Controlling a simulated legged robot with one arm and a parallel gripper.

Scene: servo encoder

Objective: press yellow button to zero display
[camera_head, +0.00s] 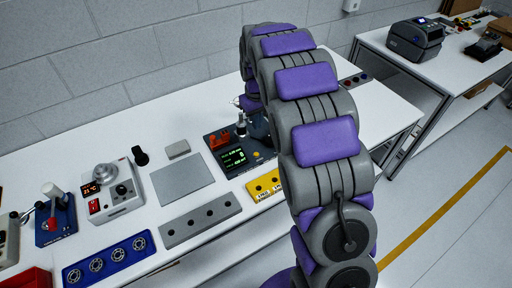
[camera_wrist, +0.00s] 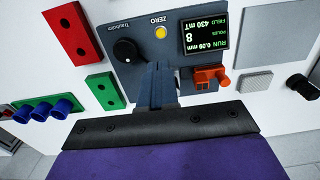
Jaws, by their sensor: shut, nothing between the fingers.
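The dark servo encoder unit (camera_wrist: 176,10) fills the upper middle of the wrist view, its lettering upside down. Its yellow button (camera_wrist: 160,32) sits beside the ZERO label, between a black knob (camera_wrist: 125,50) and the lit display (camera_wrist: 217,33). The display shows green and white text, seemingly RUN 0.09 mm, FIELD 430 mT and POLES 8. My gripper (camera_wrist: 155,72) is shut and empty, its tips below the button in the picture and apart from it. In the head view the unit (camera_head: 215,139), display (camera_head: 233,157) and yellow button (camera_head: 256,154) show left of my arm, which hides part of the unit.
An orange-red clamp piece (camera_wrist: 210,78) stands close to the right of my fingers. A red block (camera_wrist: 73,31) and a green block (camera_wrist: 105,91) lie to the left. In the head view, a grey plate (camera_head: 183,178) and yellow block (camera_head: 264,186) lie near the unit on the white bench.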

